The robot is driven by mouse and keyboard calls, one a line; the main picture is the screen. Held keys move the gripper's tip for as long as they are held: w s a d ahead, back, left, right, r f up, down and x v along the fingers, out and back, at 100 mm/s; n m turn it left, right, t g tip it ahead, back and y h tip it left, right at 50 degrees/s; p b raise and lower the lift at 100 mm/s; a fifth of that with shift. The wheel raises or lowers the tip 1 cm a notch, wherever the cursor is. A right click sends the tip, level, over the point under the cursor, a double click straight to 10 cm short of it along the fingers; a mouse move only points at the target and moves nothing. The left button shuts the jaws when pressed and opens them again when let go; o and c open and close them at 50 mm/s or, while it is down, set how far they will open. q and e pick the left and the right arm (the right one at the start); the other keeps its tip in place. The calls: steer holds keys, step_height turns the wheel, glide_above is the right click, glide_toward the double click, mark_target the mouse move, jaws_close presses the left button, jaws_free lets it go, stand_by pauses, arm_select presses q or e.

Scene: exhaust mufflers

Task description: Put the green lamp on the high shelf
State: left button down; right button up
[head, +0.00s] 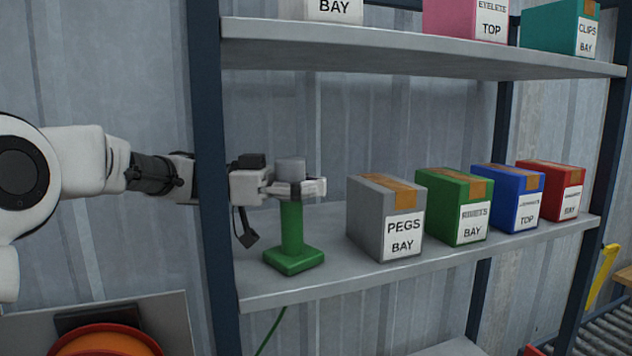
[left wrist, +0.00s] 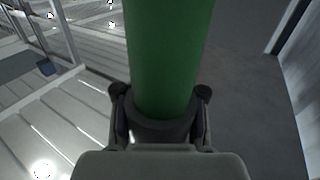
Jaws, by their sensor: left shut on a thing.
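The green lamp (head: 292,232) has a square green base, a green post and a grey top. It is upright at the left end of the middle shelf (head: 330,268), its base at the shelf surface; I cannot tell whether it bears weight there. My left gripper (head: 300,188) is shut around the upper part of the post, just below the grey top. In the left wrist view the green post (left wrist: 168,60) fills the middle between the fingers. The higher shelf (head: 400,45) is above. My right gripper is not in view.
A grey PEGS box (head: 370,215), a green box (head: 440,200), a blue box (head: 505,190) and a red box (head: 562,185) stand right of the lamp. More boxes, including a pink one (head: 450,15), stand on the higher shelf. A dark rack upright (head: 208,150) is close to my left arm.

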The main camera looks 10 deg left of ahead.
arm_select(q)
steer(key=shift+s+a, duration=0.35)
steer(key=shift+s, duration=0.05)
steer(key=c, duration=1.2)
jaws_free()
steer(key=shift+w+d, duration=0.1)
steer(key=o, duration=0.5)
steer(key=shift+w+d, duration=0.2)
steer(key=shift+s+a, duration=0.1)
steer(key=shift+a, duration=0.05)
steer(key=a+b, duration=0.1)
steer(key=a, duration=0.3)
steer(key=a+b, duration=0.2)
steer(key=a, duration=0.2)
steer(key=s+a+b, duration=0.1)
steer(key=a, duration=0.3)
steer(key=shift+s+r, duration=0.1)
